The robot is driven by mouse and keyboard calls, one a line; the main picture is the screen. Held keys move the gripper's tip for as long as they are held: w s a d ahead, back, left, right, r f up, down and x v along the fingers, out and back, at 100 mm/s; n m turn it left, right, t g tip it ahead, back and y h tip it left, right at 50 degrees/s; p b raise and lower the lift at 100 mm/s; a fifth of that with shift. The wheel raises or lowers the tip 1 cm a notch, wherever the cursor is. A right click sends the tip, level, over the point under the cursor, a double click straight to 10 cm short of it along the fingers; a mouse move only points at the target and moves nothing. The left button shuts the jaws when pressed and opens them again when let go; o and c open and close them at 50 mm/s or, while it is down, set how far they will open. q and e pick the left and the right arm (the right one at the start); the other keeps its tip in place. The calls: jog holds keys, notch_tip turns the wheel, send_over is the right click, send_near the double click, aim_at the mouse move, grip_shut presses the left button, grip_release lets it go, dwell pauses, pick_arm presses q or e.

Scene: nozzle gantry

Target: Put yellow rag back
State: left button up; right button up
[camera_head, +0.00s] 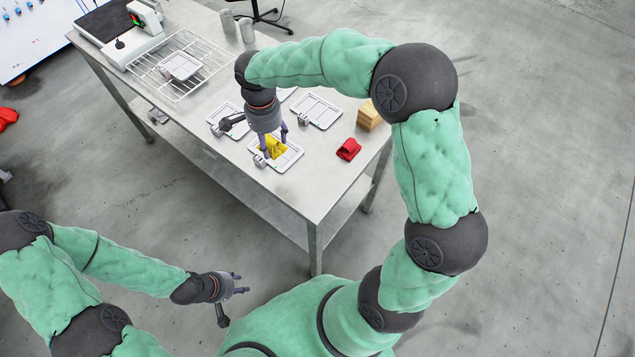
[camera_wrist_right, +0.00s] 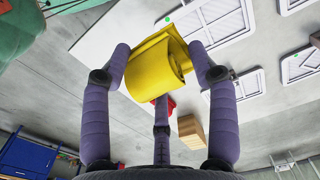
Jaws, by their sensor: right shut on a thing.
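The yellow rag (camera_head: 276,148) is at the white tray (camera_head: 291,157) near the front edge of the steel table. My right gripper (camera_head: 272,143) reaches down from above and is shut on the rag. In the right wrist view the folded yellow rag (camera_wrist_right: 158,62) sits between the purple fingers of my right gripper (camera_wrist_right: 160,70). I cannot tell whether the rag still touches the tray. My left gripper (camera_head: 242,283) is empty, fingers apart, over the floor in front of the table.
A red rag (camera_head: 348,149) lies right of the tray, with wooden blocks (camera_head: 369,115) behind it. Other white trays (camera_head: 316,110) lie farther back. A wire rack (camera_head: 205,55) and a scale-like device (camera_head: 143,18) stand at the far left. Table surface around the red rag is clear.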

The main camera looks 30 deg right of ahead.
jog(key=s+d+f+b, duration=0.2)
jog(key=s+d+f, duration=0.1)
jog(key=s+d, duration=0.25)
jog(key=b, duration=0.1)
send_over(317, 185)
jog(key=w, duration=0.1)
jog(key=f, duration=0.3)
jog(key=a+f, duration=0.1)
jog(key=f, duration=0.1)
jog(key=shift+s+d+f, duration=0.35)
jog(key=shift+s+f, duration=0.05)
jog(key=shift+f, duration=0.2)
notch_tip(317, 185, down, 4)
jog(key=shift+s+d+r+b, duration=0.15)
jog(key=shift+r+b, duration=0.05)
jog(key=shift+b, duration=0.45)
jog(key=shift+r, duration=0.1)
jog(key=shift+f, duration=0.2)
jog(key=o, duration=1.1)
